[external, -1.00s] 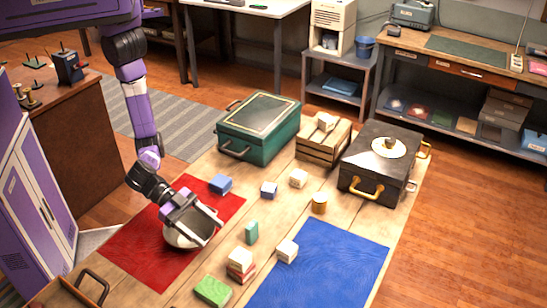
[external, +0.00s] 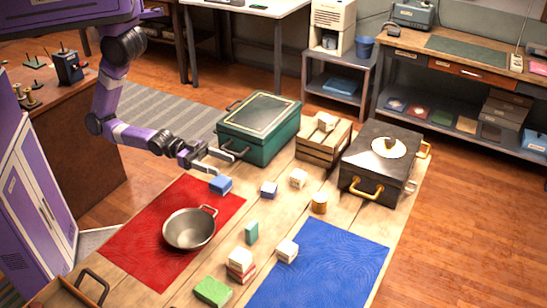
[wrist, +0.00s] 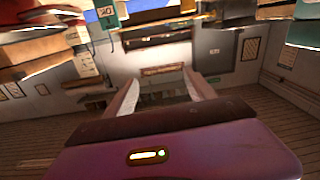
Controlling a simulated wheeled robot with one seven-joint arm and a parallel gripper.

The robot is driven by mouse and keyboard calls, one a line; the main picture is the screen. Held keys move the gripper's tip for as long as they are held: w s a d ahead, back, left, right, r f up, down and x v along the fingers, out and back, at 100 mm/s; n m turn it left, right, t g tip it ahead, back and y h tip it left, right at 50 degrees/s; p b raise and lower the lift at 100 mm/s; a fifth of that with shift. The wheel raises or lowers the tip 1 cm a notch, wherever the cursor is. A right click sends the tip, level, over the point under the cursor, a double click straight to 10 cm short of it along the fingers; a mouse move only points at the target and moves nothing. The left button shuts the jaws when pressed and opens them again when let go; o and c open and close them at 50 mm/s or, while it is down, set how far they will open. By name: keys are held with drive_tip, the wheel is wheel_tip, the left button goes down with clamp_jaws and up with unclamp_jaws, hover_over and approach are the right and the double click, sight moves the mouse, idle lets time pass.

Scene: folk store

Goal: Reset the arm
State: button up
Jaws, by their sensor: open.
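My gripper (external: 217,162) is open and empty in the external view. It is raised above the far end of the red mat (external: 139,240), close to the front of the green case (external: 262,148). In the wrist view its two fingers (wrist: 160,92) are spread apart with nothing between them, and the room appears beyond. A metal pot (external: 189,230) with handles stands on the red mat, clear of my gripper.
A blue block (external: 220,185) is near my gripper. Several small blocks, a blue mat (external: 322,268), a wooden crate (external: 323,140) and a black case (external: 379,165) with a lid (external: 389,147) on it share the table. A dark wooden box (external: 75,293) is at the near left.

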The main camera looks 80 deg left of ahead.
drive_tip(key=s+a+n+t+y, duration=0.2)
drive_tip(key=a+n+t+y, duration=0.3)
drive_tip(key=a, duration=1.4)
drive_tip(key=s+a+f+n+g+y, duration=0.2)
drive_tip(key=s+a+y, duration=0.5)
drive_tip(key=a, duration=0.5)
drive_tip(key=shift+s+f+n+g, duration=0.2)
drive_tip(key=shift+f+n+g, duration=0.2)
drive_tip(key=shift+g, duration=0.3)
